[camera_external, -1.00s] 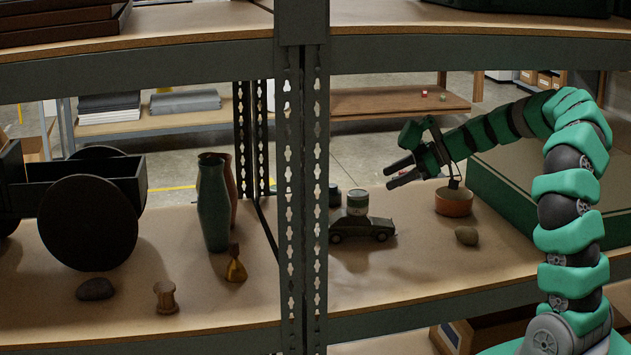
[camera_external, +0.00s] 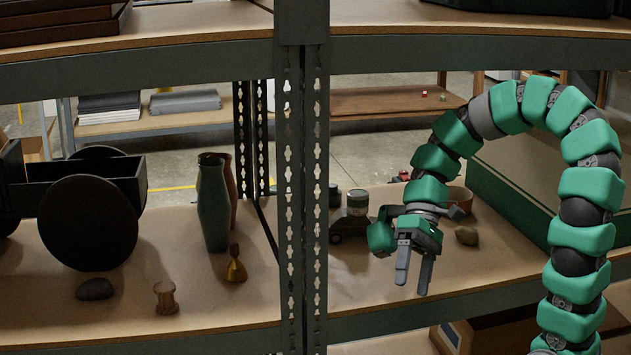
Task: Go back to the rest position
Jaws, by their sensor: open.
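My gripper (camera_external: 413,282) is open and empty. Its grey fingers point down, in front of the right shelf bay, with my green and black arm arching above it from the lower right. Behind it on the shelf board (camera_external: 480,265), a dark toy car (camera_external: 346,232) is partly hidden by my gripper. A brown stone (camera_external: 467,236) lies to the right of my gripper.
A perforated metal upright (camera_external: 306,200) divides the bays. The left bay holds a dark cart (camera_external: 88,222), a green vase (camera_external: 213,205), a small brass-coloured bell shape (camera_external: 236,265), a wooden spool (camera_external: 166,298) and a dark stone (camera_external: 95,289). A large green box (camera_external: 505,215) stands at the right.

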